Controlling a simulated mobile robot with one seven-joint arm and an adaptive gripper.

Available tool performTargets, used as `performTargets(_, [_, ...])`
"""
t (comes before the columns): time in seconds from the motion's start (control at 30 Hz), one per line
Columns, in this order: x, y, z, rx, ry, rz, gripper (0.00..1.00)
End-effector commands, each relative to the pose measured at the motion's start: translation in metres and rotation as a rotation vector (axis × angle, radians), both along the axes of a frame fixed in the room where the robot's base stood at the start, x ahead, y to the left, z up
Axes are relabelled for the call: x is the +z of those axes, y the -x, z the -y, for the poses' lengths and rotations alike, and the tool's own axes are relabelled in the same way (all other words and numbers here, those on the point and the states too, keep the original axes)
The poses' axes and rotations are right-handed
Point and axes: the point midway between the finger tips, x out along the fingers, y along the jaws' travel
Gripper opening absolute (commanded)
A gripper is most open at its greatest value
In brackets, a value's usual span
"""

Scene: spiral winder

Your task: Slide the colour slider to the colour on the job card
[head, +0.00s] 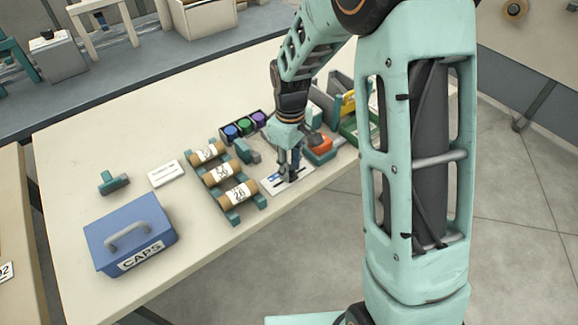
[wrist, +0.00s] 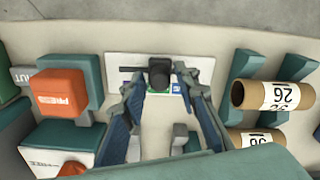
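The colour slider is a white plate (head: 299,176) at the table's front edge, below my gripper; it also shows in the wrist view (wrist: 204,64). A dark upright knob (wrist: 160,71) stands on it, with a dark bar to its left. Green and blue patches show beside the knob, partly hidden. My gripper (head: 292,177) points down over the plate. In the wrist view its fingers (wrist: 159,82) are apart on either side of the knob, with small gaps visible. A white card with dark lines (head: 166,173) lies left of the rolls; I cannot read it or tell whether it is the job card.
A rack of brown rolls (head: 222,173) stands left of the plate. Blue, green and purple pots (head: 245,125) stand behind. An orange block (head: 320,143), marked PRESS in the wrist view (wrist: 60,93), is close on the right. A blue CAPS box (head: 130,232) stands front left.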

Motion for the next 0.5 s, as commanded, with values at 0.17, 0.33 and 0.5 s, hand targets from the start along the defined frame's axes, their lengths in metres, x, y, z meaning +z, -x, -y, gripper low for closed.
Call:
performTargets(0.17, [0.000, 0.000, 0.000, 0.000, 0.000, 0.000, 0.34])
performTargets(0.33, [0.002, 0.000, 0.000, 0.000, 0.000, 0.000, 0.34])
performTargets(0.5, [0.024, -0.001, 0.000, -0.001, -0.001, 0.005, 0.34])
